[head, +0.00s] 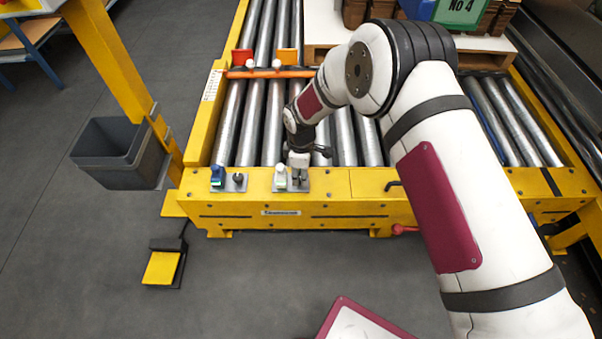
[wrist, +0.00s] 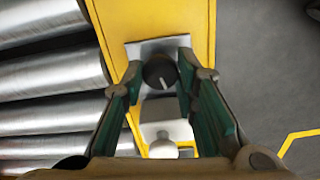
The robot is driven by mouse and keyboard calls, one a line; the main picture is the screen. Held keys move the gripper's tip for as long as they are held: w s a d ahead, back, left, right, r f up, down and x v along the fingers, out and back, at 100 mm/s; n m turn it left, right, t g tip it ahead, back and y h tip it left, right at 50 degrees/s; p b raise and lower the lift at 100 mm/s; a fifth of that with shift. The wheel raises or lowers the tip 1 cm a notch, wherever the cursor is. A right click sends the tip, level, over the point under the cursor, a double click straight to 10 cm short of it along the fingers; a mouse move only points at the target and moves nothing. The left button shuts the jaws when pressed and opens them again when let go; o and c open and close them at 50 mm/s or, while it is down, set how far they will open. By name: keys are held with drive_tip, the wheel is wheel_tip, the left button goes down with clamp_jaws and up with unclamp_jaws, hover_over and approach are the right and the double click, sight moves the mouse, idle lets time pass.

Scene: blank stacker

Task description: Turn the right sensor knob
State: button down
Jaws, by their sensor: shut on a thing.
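The right sensor knob (wrist: 160,72) is a dark round knob with a pale pointer line, on a grey metal plate (wrist: 150,47) in the wrist view. My gripper (wrist: 161,80) has its green-padded fingers on both sides of this knob and is shut on it. In the head view my gripper (head: 298,168) reaches down to the yellow front rail and hides the knob. The right sensor (head: 280,171), whitish, stands just left of my gripper there. It also shows pale and rounded between the fingers in the wrist view (wrist: 163,148).
The left sensor (head: 216,174), blue, and its dark knob (head: 239,178) sit farther left on the yellow rail (head: 340,184). Metal rollers (head: 246,120) lie behind. A grey bin (head: 118,160) and a yellow foot pedal (head: 161,268) are at left. The floor in front is mostly clear.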

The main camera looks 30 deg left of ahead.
drive_tip(key=m, duration=0.5)
drive_tip(key=shift+b, duration=0.35)
drive_tip(key=m, duration=1)
drive_tip(key=shift+m, duration=0.4)
drive_tip(key=m, duration=0.4)
drive_tip(key=shift+m, duration=0.4)
